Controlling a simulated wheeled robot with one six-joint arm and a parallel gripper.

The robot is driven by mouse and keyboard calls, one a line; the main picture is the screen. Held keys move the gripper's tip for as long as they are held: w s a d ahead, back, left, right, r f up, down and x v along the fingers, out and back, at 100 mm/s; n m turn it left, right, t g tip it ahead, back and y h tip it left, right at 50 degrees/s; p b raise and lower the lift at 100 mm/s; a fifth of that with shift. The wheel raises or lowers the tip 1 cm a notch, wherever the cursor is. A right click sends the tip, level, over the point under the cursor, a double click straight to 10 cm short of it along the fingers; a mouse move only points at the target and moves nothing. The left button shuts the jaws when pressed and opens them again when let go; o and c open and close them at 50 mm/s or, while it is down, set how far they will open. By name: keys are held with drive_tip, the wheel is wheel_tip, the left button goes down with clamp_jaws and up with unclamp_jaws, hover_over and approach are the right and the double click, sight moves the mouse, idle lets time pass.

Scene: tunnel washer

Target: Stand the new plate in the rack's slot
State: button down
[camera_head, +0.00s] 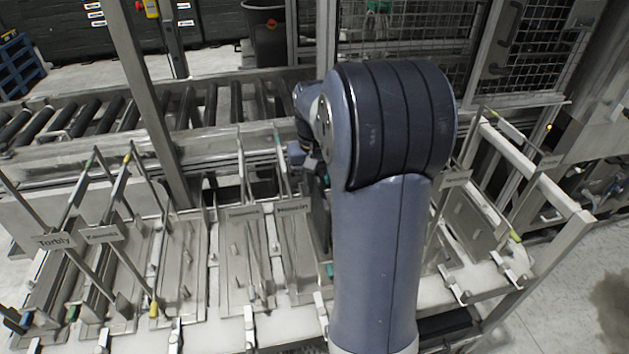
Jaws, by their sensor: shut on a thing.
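A dark upright plate (319,218), seen nearly edge-on, hangs just left of my arm; I take it for the new plate. My gripper (318,168) is at its top edge, shut on it, with the fingers largely hidden by my arm. The rack (290,240) with a small name label stands directly left of the plate, with thin upright rods and a pale base. The plate's lower end is near the rack base; I cannot tell whether it is in a slot or touching. Part of the plate and rack is hidden behind my arm.
Similar labelled racks stand at left (100,236) and right (455,180) on the pale bench. A roller conveyor (185,110) runs behind, with a metal post (150,100) in front of it. A mesh guard (405,30) and a dark bin (267,30) are farther back.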

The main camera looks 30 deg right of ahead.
sight(315, 210)
drive_tip(key=shift+f, duration=0.1)
drive_tip(key=shift+f+b, duration=2.85)
drive_tip(key=shift+f, duration=1.35)
drive_tip(key=shift+f, duration=0.35)
drive_tip(key=c, duration=1.5)
unclamp_jaws()
drive_tip(key=shift+s, duration=0.1)
drive_tip(key=shift+o, duration=0.2)
wheel_tip(315, 210, up, 11)
drive_tip(key=shift+f, duration=0.1)
